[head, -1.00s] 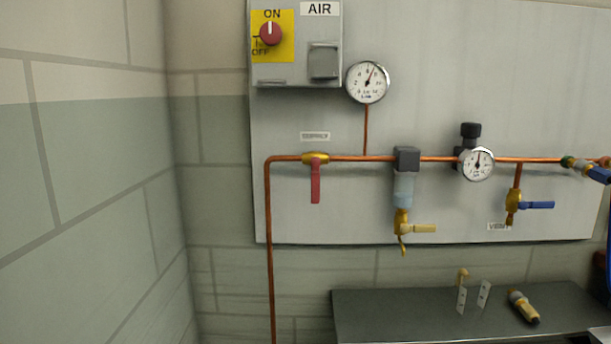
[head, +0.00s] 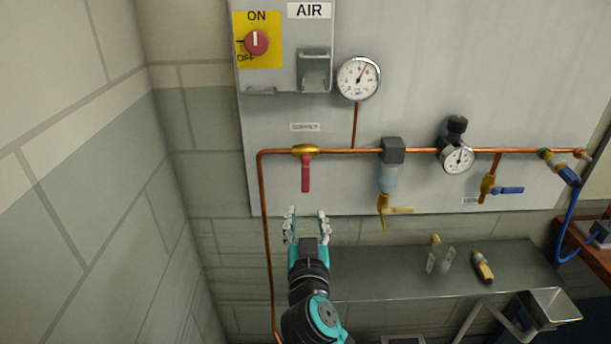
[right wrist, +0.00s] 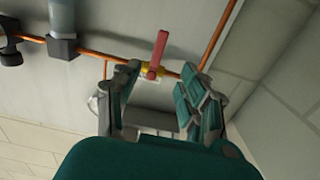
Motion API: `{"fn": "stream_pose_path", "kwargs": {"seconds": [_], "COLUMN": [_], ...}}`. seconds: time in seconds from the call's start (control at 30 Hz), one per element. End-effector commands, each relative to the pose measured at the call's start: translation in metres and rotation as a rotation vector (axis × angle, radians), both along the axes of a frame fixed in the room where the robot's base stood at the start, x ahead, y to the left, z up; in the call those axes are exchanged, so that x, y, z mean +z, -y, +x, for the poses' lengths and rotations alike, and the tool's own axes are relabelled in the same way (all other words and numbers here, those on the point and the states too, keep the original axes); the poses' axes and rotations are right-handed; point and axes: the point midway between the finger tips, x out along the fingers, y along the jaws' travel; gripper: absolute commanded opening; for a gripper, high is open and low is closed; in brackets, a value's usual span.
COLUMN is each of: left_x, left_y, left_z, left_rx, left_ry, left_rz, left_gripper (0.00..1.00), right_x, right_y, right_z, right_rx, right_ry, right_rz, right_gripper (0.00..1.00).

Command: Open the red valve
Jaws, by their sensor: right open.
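The red valve (head: 306,172) is a red lever hanging straight down from a brass body on the horizontal copper pipe, under a small supply label. My right gripper (head: 307,222) is open and empty, with its fingers pointing up a little below the lever's lower end in the head view. In the right wrist view the red lever (right wrist: 157,54) shows beyond and between the two open fingers (right wrist: 158,98), apart from them. My left gripper is not in view.
A vertical copper pipe (head: 266,230) runs down left of the gripper. A filter with a yellow tap (head: 390,207) hangs to the right. A grey bench (head: 390,280) stands below the panel. A block wall (head: 100,200) closes the left side.

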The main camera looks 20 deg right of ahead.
Motion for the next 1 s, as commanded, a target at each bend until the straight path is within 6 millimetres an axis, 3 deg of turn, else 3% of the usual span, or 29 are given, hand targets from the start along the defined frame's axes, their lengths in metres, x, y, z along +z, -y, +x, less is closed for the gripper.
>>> {"fn": "stream_pose_path", "kwargs": {"seconds": [0.5,0.7,1.0], "left_x": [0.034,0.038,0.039], "left_y": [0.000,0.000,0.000], "left_z": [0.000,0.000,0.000], "left_rx": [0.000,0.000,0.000], "left_ry": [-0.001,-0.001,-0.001], "left_rz": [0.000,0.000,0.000], "left_gripper": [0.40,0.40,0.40], "right_x": [0.003,0.001,-0.001], "right_y": [0.032,0.037,0.038], "right_z": [0.106,0.126,0.131], "right_rx": [-0.003,-0.001,-0.001], "right_ry": [-0.003,-0.002,-0.003], "right_rz": [-0.003,-0.001,0.000], "right_gripper": [0.42,0.42,0.42]}}
